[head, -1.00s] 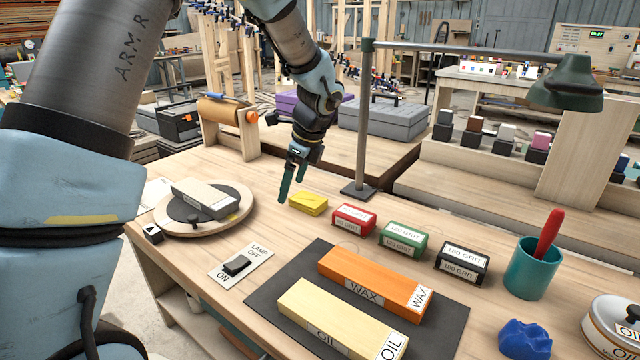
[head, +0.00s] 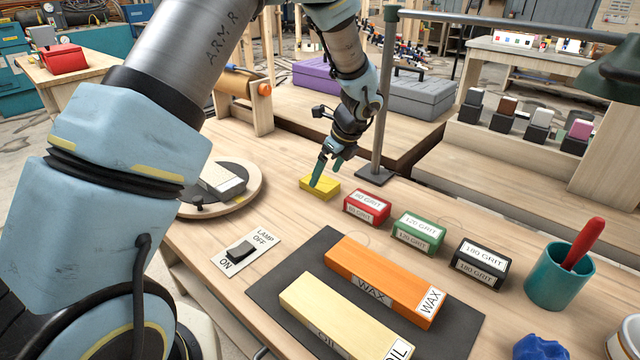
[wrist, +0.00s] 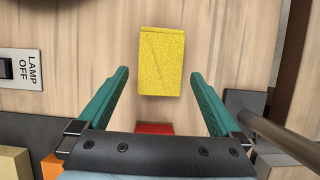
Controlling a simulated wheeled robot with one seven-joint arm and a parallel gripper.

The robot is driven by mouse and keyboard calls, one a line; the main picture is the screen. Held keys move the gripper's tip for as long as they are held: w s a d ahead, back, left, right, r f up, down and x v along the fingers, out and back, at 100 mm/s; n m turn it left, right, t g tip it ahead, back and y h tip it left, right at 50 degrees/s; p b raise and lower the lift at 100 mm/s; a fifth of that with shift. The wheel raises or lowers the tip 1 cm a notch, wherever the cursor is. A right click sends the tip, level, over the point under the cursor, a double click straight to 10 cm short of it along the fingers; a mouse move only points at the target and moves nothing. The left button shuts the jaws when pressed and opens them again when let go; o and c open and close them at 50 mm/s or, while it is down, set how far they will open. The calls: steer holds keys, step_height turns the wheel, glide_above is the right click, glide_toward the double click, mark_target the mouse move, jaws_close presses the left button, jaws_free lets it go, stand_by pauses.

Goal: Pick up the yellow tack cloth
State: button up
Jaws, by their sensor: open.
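The yellow tack cloth (head: 321,189) is a small folded block lying flat on the wooden bench, left of the red grit block. My gripper (head: 328,170) is just above it in the head view, and one finger overlaps the cloth there. In the wrist view the cloth (wrist: 161,61) lies beyond the fingertips and centred between their lines. My gripper (wrist: 160,78) is open and empty, its two teal fingers spread wider than the cloth. I cannot tell the exact height of the fingertips above the bench.
The lamp post's base (head: 374,175) stands close to the right of the cloth. A red grit block (head: 367,207) is nearby, then green and black ones. A round turntable (head: 247,190) is to the left. Bare bench lies between the cloth and the lamp switch (head: 241,250).

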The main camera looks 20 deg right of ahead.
mark_target(322, 182)
steer(key=shift+p+x, duration=0.3)
steer(key=shift+x, duration=1.5)
steer(key=c, duration=1.2)
step_height(322, 182, up, 10)
steer(key=shift+b, duration=0.85)
steer(key=o, duration=0.8)
steer(key=c, duration=0.6)
